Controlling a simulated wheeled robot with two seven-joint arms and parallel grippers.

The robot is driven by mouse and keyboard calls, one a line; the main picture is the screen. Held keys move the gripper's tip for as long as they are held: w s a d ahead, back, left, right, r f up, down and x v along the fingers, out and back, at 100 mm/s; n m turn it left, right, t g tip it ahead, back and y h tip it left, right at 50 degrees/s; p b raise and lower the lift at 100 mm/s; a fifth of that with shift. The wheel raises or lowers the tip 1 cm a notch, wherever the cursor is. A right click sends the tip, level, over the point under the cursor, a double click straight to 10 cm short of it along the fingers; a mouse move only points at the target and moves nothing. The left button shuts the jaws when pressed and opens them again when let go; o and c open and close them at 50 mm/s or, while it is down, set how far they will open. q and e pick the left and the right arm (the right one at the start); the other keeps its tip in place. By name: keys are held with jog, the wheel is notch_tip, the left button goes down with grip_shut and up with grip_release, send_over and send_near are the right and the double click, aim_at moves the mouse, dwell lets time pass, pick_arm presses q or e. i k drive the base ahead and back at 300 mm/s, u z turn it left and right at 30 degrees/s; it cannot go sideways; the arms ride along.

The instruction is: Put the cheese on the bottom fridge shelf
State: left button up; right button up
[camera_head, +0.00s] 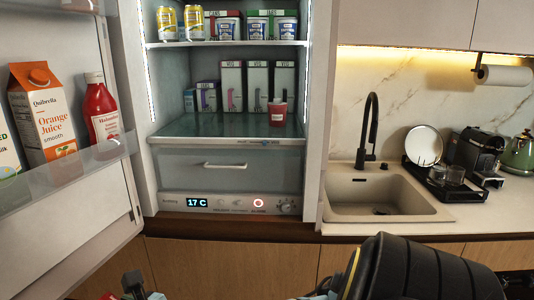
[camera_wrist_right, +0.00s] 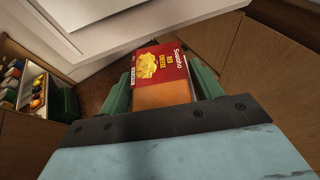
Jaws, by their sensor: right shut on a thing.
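The cheese (camera_wrist_right: 160,68) is a red packet with a yellow picture and an orange end, seen in the right wrist view. My right gripper (camera_wrist_right: 162,84) is shut on it, with one green finger on each side. The fridge (camera_head: 228,160) stands open. Its bottom shelf (camera_head: 200,127) is glass, above a clear drawer, and its front part is bare.
Several cartons (camera_head: 231,85) and a red cup (camera_head: 277,112) stand on the bottom shelf, towards the back and right. Cans and yogurt tubs (camera_head: 286,27) fill the upper shelf. The open door (camera_head: 75,172) on the left holds juice (camera_head: 42,112) and ketchup (camera_head: 101,108). A sink (camera_head: 378,196) lies right.

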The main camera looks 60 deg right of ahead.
aim_at(240, 126)
jog(key=z, duration=1.15)
jog(key=i, duration=0.2)
